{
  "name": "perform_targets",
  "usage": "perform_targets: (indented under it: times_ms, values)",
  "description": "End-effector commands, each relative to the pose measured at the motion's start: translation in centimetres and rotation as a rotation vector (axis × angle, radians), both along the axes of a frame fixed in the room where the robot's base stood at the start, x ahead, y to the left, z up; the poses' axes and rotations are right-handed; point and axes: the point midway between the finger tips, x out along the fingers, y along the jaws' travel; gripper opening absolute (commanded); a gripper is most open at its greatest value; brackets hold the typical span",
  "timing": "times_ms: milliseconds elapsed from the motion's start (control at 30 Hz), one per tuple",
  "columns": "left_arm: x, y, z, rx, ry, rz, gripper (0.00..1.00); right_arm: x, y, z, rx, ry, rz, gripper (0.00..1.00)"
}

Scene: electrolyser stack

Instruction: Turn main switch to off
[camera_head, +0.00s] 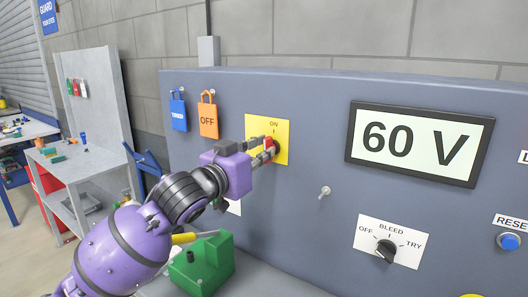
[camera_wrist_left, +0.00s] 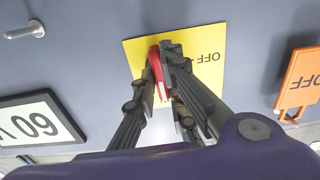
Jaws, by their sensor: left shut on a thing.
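The main switch has a red handle (camera_head: 270,144) on a yellow plate (camera_head: 283,127) set in the grey-blue panel. ON is printed above the handle, which looks roughly upright. My left gripper (camera_head: 268,150) is shut on the red handle. In the left wrist view the red handle (camera_wrist_left: 155,65) sits between the dark fingers (camera_wrist_left: 160,75), and the upside-down word OFF shows on the yellow plate (camera_wrist_left: 211,82). The fingers and the purple gripper body hide part of the plate. My right gripper is not in view.
Right of the switch are a display (camera_head: 420,143) reading 60 V, a small metal peg (camera_head: 324,191) and a black OFF/BLEED/TRY knob (camera_head: 386,250). An orange OFF tag (camera_head: 208,119) and a blue padlock tag (camera_head: 178,112) hang left. A green block (camera_head: 205,268) stands below my arm.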

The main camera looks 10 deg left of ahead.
Motion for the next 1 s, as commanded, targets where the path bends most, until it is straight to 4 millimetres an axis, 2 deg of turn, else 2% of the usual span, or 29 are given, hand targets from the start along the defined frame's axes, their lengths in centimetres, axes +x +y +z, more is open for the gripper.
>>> perform_targets:
  times_ms: [233, 567, 833, 1000]
  values:
    - [0.00, -0.03, -0.01, -0.314, 0.112, 0.000, 0.00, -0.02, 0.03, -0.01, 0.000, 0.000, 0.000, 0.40]
    - [0.00, -0.01, -0.05, -0.351, 0.129, 0.000, 0.00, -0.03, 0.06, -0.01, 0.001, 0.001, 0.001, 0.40]
    - [-0.01, -0.08, -0.04, -0.663, 0.240, -0.002, 0.00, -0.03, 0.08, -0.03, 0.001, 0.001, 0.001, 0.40]
    - [0.00, 0.02, -0.02, -0.726, 0.264, 0.000, 0.00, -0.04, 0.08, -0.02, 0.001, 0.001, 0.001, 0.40]
